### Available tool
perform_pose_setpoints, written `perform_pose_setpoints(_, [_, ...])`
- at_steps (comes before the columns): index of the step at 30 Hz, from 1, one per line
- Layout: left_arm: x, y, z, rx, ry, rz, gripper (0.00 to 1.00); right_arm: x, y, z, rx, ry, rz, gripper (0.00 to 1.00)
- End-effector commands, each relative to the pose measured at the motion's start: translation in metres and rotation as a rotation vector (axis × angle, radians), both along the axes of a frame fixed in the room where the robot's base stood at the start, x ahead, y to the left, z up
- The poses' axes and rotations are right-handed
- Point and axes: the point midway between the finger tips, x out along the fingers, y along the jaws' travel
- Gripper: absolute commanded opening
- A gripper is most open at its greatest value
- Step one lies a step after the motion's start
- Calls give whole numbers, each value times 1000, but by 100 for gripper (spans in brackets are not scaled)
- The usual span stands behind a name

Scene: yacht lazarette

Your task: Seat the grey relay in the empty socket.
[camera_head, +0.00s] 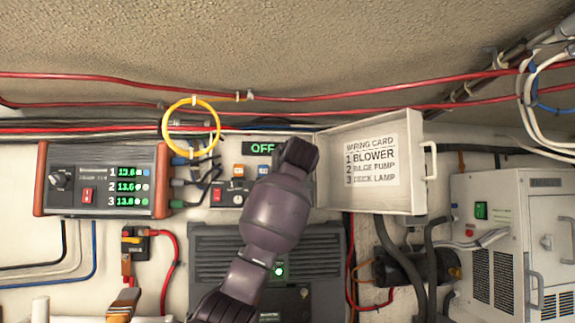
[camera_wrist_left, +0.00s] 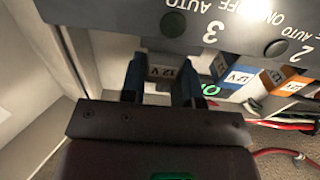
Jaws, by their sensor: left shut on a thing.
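The relay is right up by the grey switch panel (camera_wrist_left: 230,38), at the switch marked 3. A blue 12V relay (camera_wrist_left: 232,76) and an orange 12V relay (camera_wrist_left: 277,78) sit in line to its right. The socket is hidden, and I cannot tell whether the relay is in it. In the head view my wrist covers the gripper and relay. My right gripper is not in view.
An open box lid with a wiring card (camera_head: 371,160) stands just right of my wrist. A green OFF display (camera_head: 262,148) is at its left. A yellow cable loop (camera_head: 166,125) hangs up left, and red cables (camera_head: 340,92) cross above.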

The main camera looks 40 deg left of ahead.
Motion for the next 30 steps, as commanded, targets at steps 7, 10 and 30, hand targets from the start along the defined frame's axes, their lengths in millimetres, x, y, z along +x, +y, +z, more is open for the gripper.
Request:
perform_pose_setpoints(7, [0, 0, -4, 0, 0, 0, 34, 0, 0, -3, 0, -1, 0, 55])
perform_pose_setpoints(10, [0, 0, -4, 0, 0, 0, 49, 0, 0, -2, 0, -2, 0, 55])
perform_pose_setpoints(30, [-17, -23, -6, 1, -3, -3, 59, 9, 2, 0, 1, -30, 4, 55])
